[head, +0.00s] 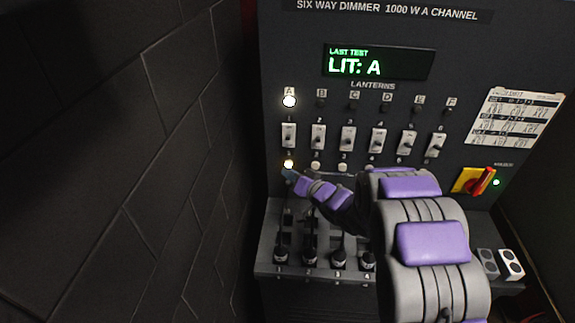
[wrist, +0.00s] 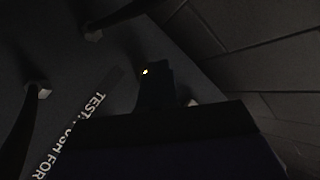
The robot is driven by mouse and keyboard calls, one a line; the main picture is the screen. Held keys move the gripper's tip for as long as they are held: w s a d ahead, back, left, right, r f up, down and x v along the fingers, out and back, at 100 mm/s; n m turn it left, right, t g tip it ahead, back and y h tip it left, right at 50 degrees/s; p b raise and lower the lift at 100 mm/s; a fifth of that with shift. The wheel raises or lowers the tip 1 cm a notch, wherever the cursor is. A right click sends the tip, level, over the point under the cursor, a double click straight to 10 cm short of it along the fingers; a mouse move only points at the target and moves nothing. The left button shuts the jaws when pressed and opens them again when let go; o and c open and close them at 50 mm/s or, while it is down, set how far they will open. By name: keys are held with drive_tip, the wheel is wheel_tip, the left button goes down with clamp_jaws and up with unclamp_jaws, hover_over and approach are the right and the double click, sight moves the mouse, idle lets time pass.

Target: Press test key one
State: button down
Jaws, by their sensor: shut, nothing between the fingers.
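Test key one (head: 288,163) is the leftmost small round key in the row under the switches in the head view, and it glows warm white. My gripper (head: 289,174) is shut and empty, with its tip right at the lower edge of that key. I cannot tell whether it touches. The display (head: 378,64) reads "LAST TEST LIT: A". Lantern lamp A (head: 289,101) is lit white, and the other lantern lamps are dark.
Test keys two (head: 315,166) and three (head: 342,167) sit to the right, unlit. Rocker switches (head: 348,138) stand above the keys. A yellow and red master switch (head: 474,181) is at right. A dark wall (head: 130,150) is at left.

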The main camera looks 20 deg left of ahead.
drive_tip(key=s, duration=0.3)
drive_tip(key=s+d, duration=0.1)
drive_tip(key=s, duration=0.1)
drive_tip(key=shift+s+d, duration=0.2)
drive_tip(key=shift+s, duration=0.2)
drive_tip(key=shift+d, duration=0.1)
idle(0.4)
